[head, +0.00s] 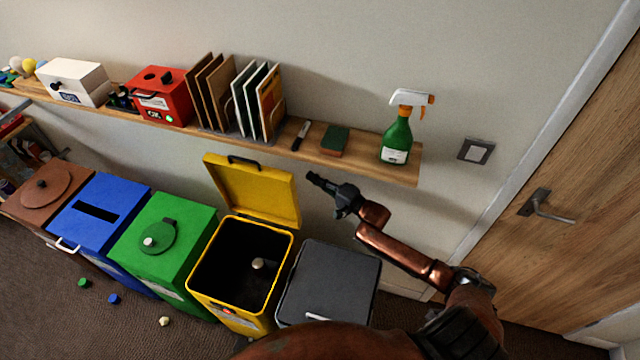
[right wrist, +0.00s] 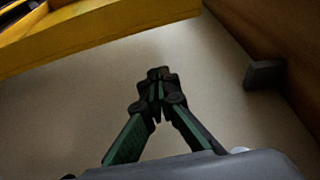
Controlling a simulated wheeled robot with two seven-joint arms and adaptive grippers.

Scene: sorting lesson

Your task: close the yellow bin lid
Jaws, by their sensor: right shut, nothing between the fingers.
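The yellow bin (head: 243,318) stands in the row of bins with its lid (head: 252,190) raised, tilted back toward the wall. A dark handle shows at the lid's top edge. Inside the bin lies a small pale round object (head: 258,264). My right gripper (head: 312,178) is shut and empty, just right of the raised lid and apart from it in the head view. In the right wrist view the closed fingers (right wrist: 158,78) point at the pale wall, and a yellow edge, likely the lid (right wrist: 110,35), crosses the upper left. My left gripper is not in view.
A grey bin (head: 330,280) stands right of the yellow one; green (head: 165,240), blue (head: 100,210) and brown (head: 45,192) bins stand left. A wooden shelf (head: 360,164) above holds a spray bottle (head: 397,135), folders and boxes. Small caps lie on the floor. A door (head: 570,190) is at right.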

